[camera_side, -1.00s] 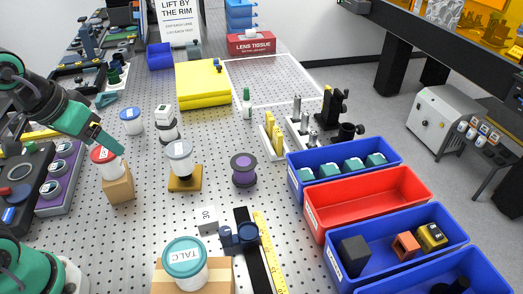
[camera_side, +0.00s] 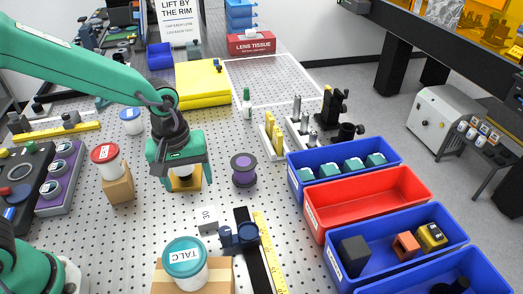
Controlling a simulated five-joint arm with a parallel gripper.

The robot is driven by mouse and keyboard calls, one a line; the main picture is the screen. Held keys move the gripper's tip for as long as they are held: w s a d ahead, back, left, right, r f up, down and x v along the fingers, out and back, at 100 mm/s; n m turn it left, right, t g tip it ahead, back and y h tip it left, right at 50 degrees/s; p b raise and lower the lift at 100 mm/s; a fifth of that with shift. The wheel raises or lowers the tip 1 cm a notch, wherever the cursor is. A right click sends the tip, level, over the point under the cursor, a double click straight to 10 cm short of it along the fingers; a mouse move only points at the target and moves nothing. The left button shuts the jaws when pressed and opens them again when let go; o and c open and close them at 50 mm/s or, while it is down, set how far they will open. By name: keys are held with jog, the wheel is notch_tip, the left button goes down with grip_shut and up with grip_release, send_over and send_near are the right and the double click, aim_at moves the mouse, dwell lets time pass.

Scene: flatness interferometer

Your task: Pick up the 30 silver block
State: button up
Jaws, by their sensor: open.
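The silver block marked 30 (camera_side: 208,221) lies on the perforated table, behind and right of the jar labelled TALC, beside a dark rail. My gripper (camera_side: 188,182) is open and points down, above and behind the block, slightly to its left in the picture. Its fingers are apart from the block.
The TALC jar (camera_side: 186,262) stands on a wooden block in front. The dark rail with a blue clamp (camera_side: 240,236) is close on the right. A purple spool (camera_side: 244,170) stands farther back. Blue and red bins (camera_side: 370,200) line the right side.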

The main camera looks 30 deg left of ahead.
jog(key=n, duration=0.1)
send_over(206, 215)
jog(key=shift+g, duration=0.4)
jog(key=f, duration=0.4)
jog(key=shift+d+f, duration=0.1)
jog(key=shift+d, duration=0.1)
jog(key=shift+f, duration=1.25)
jog(key=shift+f, duration=0.1)
jog(key=shift+a+f, duration=0.2)
jog(key=shift+f, duration=2.3)
jog(key=c, duration=1.2)
